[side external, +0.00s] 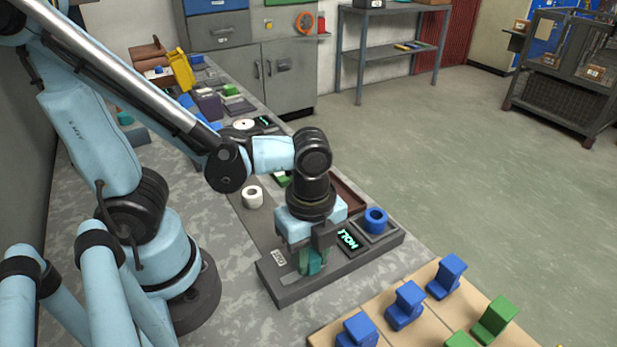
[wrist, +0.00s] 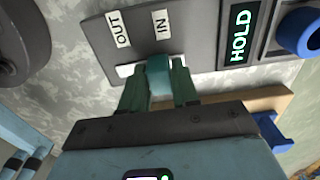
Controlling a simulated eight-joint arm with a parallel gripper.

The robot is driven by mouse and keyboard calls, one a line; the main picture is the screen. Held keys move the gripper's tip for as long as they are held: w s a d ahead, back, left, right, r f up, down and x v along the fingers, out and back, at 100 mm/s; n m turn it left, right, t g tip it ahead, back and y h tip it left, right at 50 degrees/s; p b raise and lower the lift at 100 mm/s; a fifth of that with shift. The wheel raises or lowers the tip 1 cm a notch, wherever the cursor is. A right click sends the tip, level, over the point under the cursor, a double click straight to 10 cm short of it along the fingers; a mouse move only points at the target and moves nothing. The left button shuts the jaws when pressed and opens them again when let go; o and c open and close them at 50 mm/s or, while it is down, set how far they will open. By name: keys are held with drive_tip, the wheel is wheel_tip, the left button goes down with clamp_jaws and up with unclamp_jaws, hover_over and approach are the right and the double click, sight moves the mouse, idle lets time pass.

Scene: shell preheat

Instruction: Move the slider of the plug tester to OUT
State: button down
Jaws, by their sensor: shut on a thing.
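The plug tester (side external: 290,293) is a dark grey box on the bench. Its panel in the wrist view (wrist: 190,40) carries an OUT label (wrist: 119,29) at left and an IN label (wrist: 162,24) at right. The teal slider knob (wrist: 158,75) sits below the IN label. The pale slot (wrist: 125,70) shows on its left, towards OUT. My gripper (wrist: 159,88) is shut on the knob, its green fingers on either side. In the side external view my gripper (side external: 313,264) points down onto the tester and mostly hides the knob.
A lit HOLD display (wrist: 239,35) and a blue ring (side external: 376,218) in a socket are on the tester's right end. A wooden board (side external: 430,290) with blue and green blocks stands in front. A white roll (side external: 253,196) lies behind the tester.

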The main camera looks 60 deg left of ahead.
sight(290, 279)
drive_tip(key=shift+s, duration=2)
drive_tip(key=c, duration=0.9)
unclamp_jaws()
drive_tip(key=shift+r, duration=6.05)
